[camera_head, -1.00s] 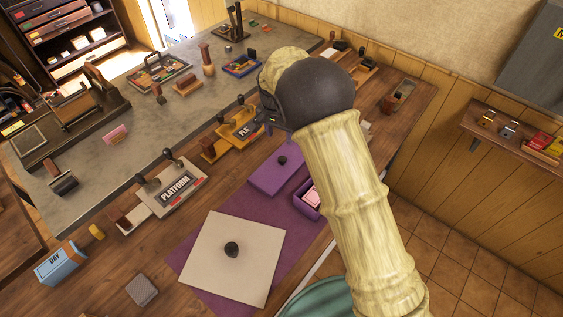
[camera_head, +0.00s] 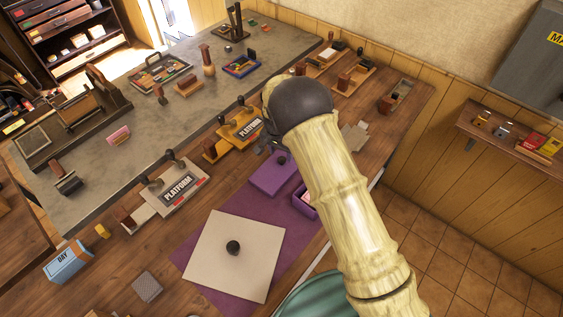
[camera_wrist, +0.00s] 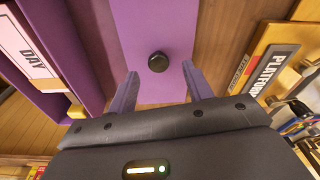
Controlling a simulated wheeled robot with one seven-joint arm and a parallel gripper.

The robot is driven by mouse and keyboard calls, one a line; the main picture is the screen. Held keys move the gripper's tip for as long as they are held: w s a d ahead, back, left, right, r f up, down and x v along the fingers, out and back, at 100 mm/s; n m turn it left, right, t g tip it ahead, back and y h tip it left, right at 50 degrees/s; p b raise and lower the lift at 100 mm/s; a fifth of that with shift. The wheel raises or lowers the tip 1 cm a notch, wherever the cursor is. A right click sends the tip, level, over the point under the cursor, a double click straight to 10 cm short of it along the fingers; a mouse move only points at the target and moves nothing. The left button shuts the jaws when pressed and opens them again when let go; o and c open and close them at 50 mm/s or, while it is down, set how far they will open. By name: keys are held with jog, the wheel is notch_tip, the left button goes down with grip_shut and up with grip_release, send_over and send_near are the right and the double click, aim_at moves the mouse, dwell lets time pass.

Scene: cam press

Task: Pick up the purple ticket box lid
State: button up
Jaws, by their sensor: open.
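The purple ticket box lid (camera_head: 269,179) lies flat on the purple mat, with a small black knob (camera_head: 281,159) on top. In the wrist view the lid (camera_wrist: 153,28) runs up from between the fingers, and its knob (camera_wrist: 158,62) sits just ahead of the fingertips, roughly centred. My gripper (camera_wrist: 157,80) is open and empty, its two fingers spread on either side of the lid. In the head view my gripper (camera_head: 270,147) is at the lid's far end, partly hidden by my arm. The purple ticket box (camera_head: 303,203) stands open beside the lid, partly behind my arm.
A white square board (camera_head: 232,275) with a black knob lies on the purple mat (camera_head: 195,285). A blue DAY box (camera_head: 67,262) is at lower left.

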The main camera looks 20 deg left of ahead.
aim_at(282, 159)
jog(key=shift+w+d+f+p, duration=0.15)
jog(key=shift+f+p, duration=0.3)
jog(key=shift+f, duration=1.05)
jog(key=c, duration=1.1)
jog(key=shift+o, duration=0.2)
jog(key=shift+r, duration=0.1)
notch_tip(282, 159, up, 10)
jog(key=b, duration=0.3)
jog(key=shift+b, duration=0.3)
